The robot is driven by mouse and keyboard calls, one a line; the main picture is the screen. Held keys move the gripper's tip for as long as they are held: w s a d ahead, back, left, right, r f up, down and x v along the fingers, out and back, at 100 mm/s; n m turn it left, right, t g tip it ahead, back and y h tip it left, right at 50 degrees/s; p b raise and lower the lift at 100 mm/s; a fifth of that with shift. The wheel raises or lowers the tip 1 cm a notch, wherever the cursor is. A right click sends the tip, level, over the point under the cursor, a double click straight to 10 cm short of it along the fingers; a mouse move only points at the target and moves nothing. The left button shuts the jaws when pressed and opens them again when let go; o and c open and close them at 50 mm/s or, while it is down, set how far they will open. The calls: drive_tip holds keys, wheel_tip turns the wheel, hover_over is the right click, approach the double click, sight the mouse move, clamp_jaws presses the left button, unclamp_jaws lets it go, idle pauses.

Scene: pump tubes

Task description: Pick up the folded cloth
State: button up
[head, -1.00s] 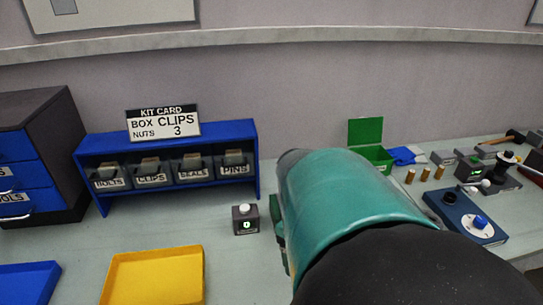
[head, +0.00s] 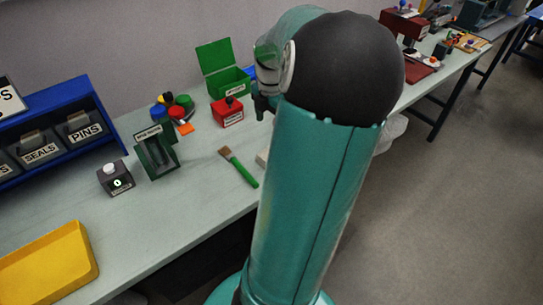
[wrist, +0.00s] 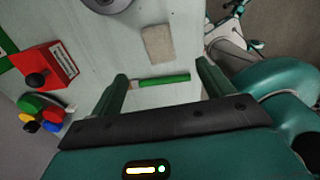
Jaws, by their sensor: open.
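A flat beige-grey piece that looks like the folded cloth (wrist: 158,43) lies on the bench in the wrist view, beyond my fingertips and past the green-handled brush (wrist: 165,80). In the head view only a pale edge of the cloth (head: 262,158) shows beside my arm; the rest is hidden. My gripper (wrist: 161,72) is open and empty, with its fingers apart on either side of the brush as seen from the wrist. I cannot tell its height above the bench. In the head view my gripper is mostly hidden behind my arm.
A red box (head: 227,111), an open green box (head: 226,75), coloured caps (head: 174,106) and a dark green stand (head: 157,152) are on the bench. A small button box (head: 115,178), blue bin rack (head: 62,125) and yellow tray (head: 50,265) are left. The bench's front edge is near.

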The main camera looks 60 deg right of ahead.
drive_tip(key=f, duration=0.7)
drive_tip(key=shift+w+a+f, duration=0.2)
drive_tip(key=shift+w+f, duration=0.05)
drive_tip(key=shift+w, duration=0.15)
drive_tip(key=shift+s+f, duration=0.1)
drive_tip(key=shift+f, duration=0.45)
wheel_tip(320, 180, down, 5)
drive_tip(key=shift+r, duration=0.15)
drive_tip(key=c, duration=1.1)
